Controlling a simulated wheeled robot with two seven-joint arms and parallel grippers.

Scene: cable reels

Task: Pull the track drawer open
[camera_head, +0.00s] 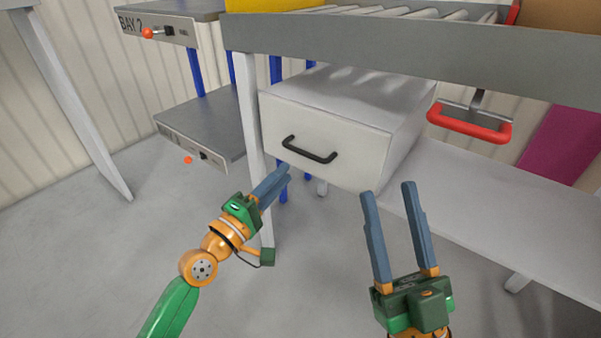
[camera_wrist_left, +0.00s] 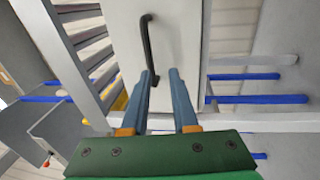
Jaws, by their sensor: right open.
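The white drawer (camera_head: 345,145) hangs under the grey conveyor frame and looks shut. Its black bar handle (camera_head: 308,154) is on the front face. In the left wrist view the drawer front (camera_wrist_left: 182,40) fills the upper middle, with the handle (camera_wrist_left: 147,40) running up from the fingertips. My left gripper (camera_head: 286,172) is just below and left of the handle; its fingers (camera_wrist_left: 161,72) are apart and empty, and the handle's near end shows beside one tip. I cannot tell whether they touch. My right gripper (camera_head: 384,190) is open and empty, below and right of the drawer.
A red handle (camera_head: 470,126) sticks out right of the drawer. The conveyor frame (camera_head: 400,45) runs above. A white lower shelf (camera_head: 480,200) lies at the right. A grey BAY 2 shelf unit (camera_head: 205,120) stands at the left. The floor (camera_head: 90,225) in front is clear.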

